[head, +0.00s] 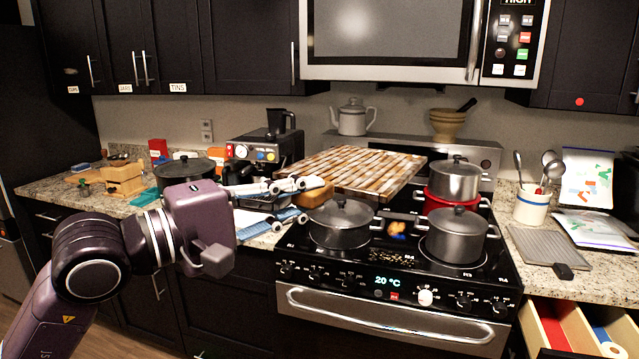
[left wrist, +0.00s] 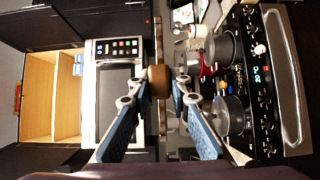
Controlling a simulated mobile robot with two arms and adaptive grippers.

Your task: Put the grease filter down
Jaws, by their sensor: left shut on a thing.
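A flat grey ribbed panel (head: 550,246) with a black tab lies on the counter right of the stove; it looks like the grease filter. My left gripper (head: 306,198) is shut on the brown block-like end (head: 318,192) of a striped wooden board (head: 352,168). The left wrist view shows this brown end (left wrist: 160,82) between the fingertips (left wrist: 160,88) and the board edge-on (left wrist: 158,40). The board is level over the back left of the stove. I cannot tell whether it touches anything below. My right gripper is not in view.
Lidded pots (head: 340,222) (head: 457,235) stand on the front burners, and a steel pot (head: 453,180) stands behind in or on a red one (head: 436,202). A utensil crock (head: 532,205) stands near the panel. An open drawer (head: 560,325) juts out below. The left counter is cluttered.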

